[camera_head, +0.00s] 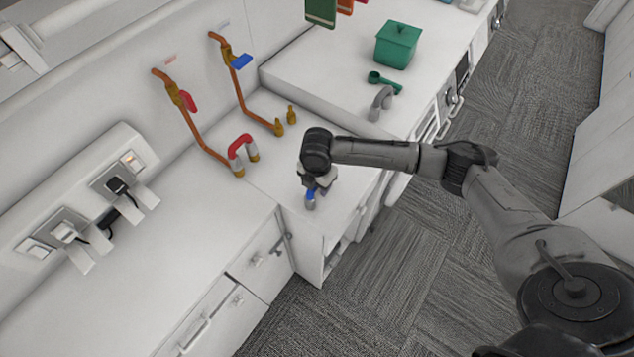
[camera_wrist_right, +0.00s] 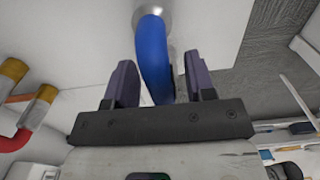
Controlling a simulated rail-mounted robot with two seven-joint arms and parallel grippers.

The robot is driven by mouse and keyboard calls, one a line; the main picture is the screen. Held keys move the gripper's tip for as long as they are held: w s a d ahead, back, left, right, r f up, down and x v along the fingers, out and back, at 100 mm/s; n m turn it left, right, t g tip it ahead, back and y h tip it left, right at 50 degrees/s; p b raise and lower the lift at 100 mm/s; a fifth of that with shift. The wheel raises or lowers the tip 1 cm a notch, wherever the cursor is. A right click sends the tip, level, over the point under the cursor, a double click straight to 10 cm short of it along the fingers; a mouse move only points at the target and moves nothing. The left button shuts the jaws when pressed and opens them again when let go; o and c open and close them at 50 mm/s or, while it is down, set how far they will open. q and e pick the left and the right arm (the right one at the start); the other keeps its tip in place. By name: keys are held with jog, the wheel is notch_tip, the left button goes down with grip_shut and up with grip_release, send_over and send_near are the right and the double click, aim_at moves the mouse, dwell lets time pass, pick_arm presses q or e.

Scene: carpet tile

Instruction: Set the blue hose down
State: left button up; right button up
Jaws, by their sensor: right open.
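The blue hose (camera_head: 310,194) is at the front part of the white counter, mostly hidden under my right gripper (camera_head: 314,182) in the head view. In the right wrist view the blue hose (camera_wrist_right: 152,52) is a curved tube with a silver end, and that end appears to meet the white surface. My right gripper (camera_wrist_right: 160,75) is open, with one dark finger on each side of the hose and a visible gap on the left. The hose's other end is hidden behind the gripper. My left gripper is not in view.
A red hose (camera_head: 242,144) arches at the copper pipe with the red-handled valve (camera_head: 189,101). A second pipe has a blue-handled valve (camera_head: 241,61).

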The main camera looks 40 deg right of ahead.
notch_tip(320, 180, up, 12)
jog(key=s+a+f+m+t+y, duration=0.25)
jog(key=s+a+f+m, duration=0.25)
jog(key=s+a+f, duration=0.75)
jog(key=s+d+f+m+h, duration=0.1)
jog(key=s+d+m, duration=0.1)
jog(key=s+m, duration=0.4)
jog(key=s+d+m+t+h, duration=0.1)
jog(key=s+m, duration=0.6)
jog(key=s, duration=0.2)
jog(key=shift+d+f+m+b, duration=0.3)
jog(key=shift+d+f+b, duration=0.05)
jog(key=shift+d+b, duration=0.05)
dwell(0.6)
